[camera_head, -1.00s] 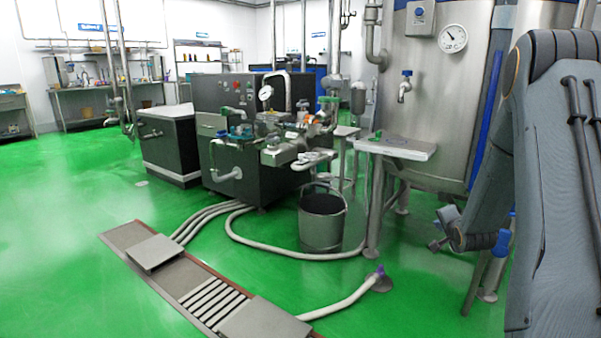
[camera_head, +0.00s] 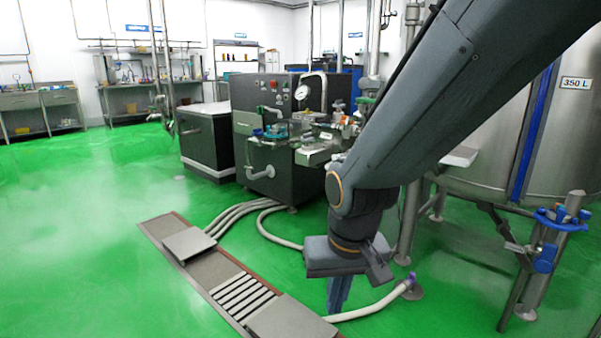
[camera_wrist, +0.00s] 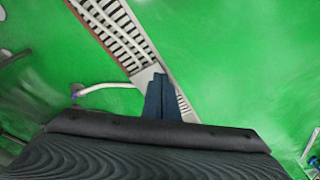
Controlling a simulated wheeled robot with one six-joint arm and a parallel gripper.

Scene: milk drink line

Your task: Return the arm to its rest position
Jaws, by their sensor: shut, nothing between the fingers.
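My gripper (camera_head: 338,295) hangs at the end of my arm, pointing down over the green floor, in front of the machines. Its blue-grey fingers are together with nothing between them.
A floor drain channel (camera_head: 165,229) with grates runs diagonally at front; it also crosses the wrist view (camera_wrist: 112,32). A pale hose (camera_head: 375,308) ends at a floor fitting. A dark machine (camera_head: 262,175) stands behind, a steel tank (camera_head: 568,115) at right. The left floor is clear.

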